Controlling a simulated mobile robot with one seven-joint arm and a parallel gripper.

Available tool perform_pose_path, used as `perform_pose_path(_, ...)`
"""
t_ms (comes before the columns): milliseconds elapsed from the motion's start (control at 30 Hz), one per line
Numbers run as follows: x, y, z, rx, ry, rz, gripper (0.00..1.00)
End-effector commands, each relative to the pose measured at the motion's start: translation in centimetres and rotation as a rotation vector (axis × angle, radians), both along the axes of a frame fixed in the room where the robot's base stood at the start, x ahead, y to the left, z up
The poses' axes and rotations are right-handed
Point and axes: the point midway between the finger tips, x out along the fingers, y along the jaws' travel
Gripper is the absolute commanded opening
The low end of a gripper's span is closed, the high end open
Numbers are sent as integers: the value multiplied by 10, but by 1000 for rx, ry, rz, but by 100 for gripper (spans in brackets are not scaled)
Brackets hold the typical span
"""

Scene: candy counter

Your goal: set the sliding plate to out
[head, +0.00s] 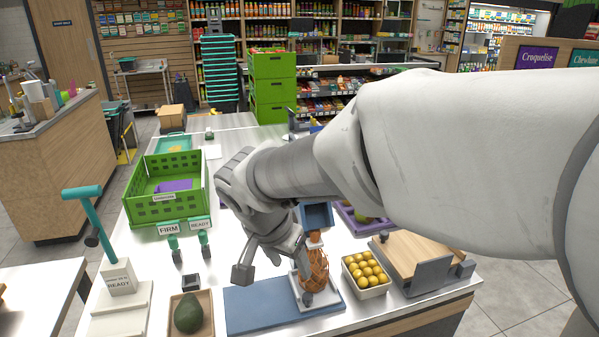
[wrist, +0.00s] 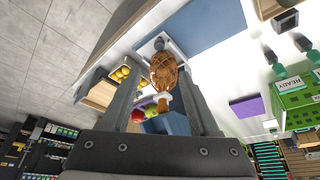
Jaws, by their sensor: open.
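A flat blue panel (head: 258,309) lies at the front edge of the counter, with a white plate (head: 300,290) at its right end. A brown netted, bulb-shaped object (head: 317,268) stands upright on the white plate. I cannot tell which of these parts slides. My gripper (head: 274,284) hangs over the blue panel beside the brown object, its fingers apart. In the wrist view, the fingers of my gripper (wrist: 160,72) appear either side of the brown object (wrist: 163,72); contact cannot be told. The blue panel (wrist: 205,25) shows behind it.
A bowl of yellow fruit (head: 366,272) and a wooden board (head: 405,252) stand to the right. An avocado (head: 188,314) lies in a tray at left, near a teal-handled stand (head: 90,215). A green crate (head: 168,190) is behind. My arm hides the counter's back right.

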Motion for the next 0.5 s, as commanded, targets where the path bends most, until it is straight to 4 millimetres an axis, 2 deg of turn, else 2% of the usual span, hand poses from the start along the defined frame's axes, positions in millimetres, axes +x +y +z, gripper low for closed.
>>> perform_pose_path(500,34,-22,-102,-2,7,0,62)
